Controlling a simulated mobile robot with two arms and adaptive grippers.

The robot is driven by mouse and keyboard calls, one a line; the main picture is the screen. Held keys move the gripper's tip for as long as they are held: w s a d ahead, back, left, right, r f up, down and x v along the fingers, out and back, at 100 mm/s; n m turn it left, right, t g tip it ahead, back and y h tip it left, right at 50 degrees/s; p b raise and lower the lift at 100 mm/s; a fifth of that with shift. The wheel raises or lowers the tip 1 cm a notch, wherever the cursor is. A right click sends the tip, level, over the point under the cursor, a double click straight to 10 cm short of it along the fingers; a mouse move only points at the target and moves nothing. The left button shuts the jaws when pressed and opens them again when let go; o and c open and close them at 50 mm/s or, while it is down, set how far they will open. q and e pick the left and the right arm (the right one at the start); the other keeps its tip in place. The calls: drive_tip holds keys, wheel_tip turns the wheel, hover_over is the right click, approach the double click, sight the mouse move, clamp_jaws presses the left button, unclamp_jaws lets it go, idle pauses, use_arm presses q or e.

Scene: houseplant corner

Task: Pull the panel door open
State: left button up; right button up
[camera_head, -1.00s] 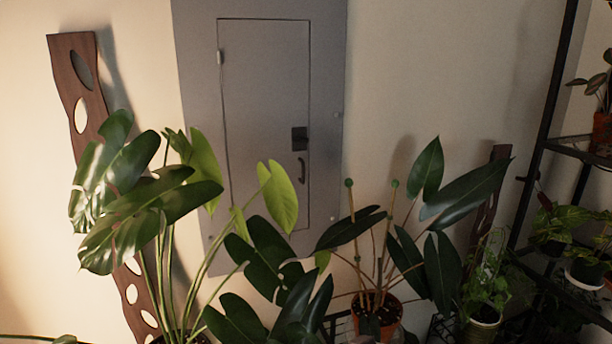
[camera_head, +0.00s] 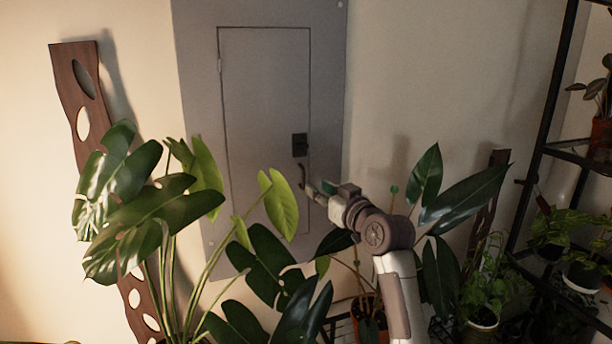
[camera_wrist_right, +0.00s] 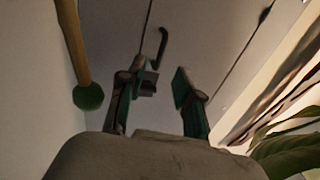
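The grey panel door (camera_head: 262,110) is set in a grey wall panel and looks shut in its frame. Its dark latch block (camera_head: 299,145) and the curved handle (camera_head: 302,176) below it sit near the door's right edge. My right gripper (camera_head: 318,189) is just right of and below the handle, in front of the panel. In the right wrist view the gripper (camera_wrist_right: 158,90) is open, with its two fingers apart and nothing between them. The dark handle (camera_wrist_right: 160,47) shows beyond the fingertips, apart from them. My left gripper is not in view.
A large split-leaf plant (camera_head: 140,215) and dark leaves (camera_head: 268,255) stand before the panel's lower part. A stake with a green ball tip (camera_wrist_right: 88,96) is close beside my right gripper. A black shelf (camera_head: 575,155) with pots stands at right.

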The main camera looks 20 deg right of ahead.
sight(304, 179)
drive_tip(key=p+x, duration=0.1)
drive_tip(key=x, duration=0.5)
drive_tip(key=shift+w+a+p, duration=0.15)
drive_tip(key=shift+w+p, duration=0.15)
drive_tip(key=shift+w, duration=0.05)
drive_tip(key=shift+c, duration=0.2)
clamp_jaws()
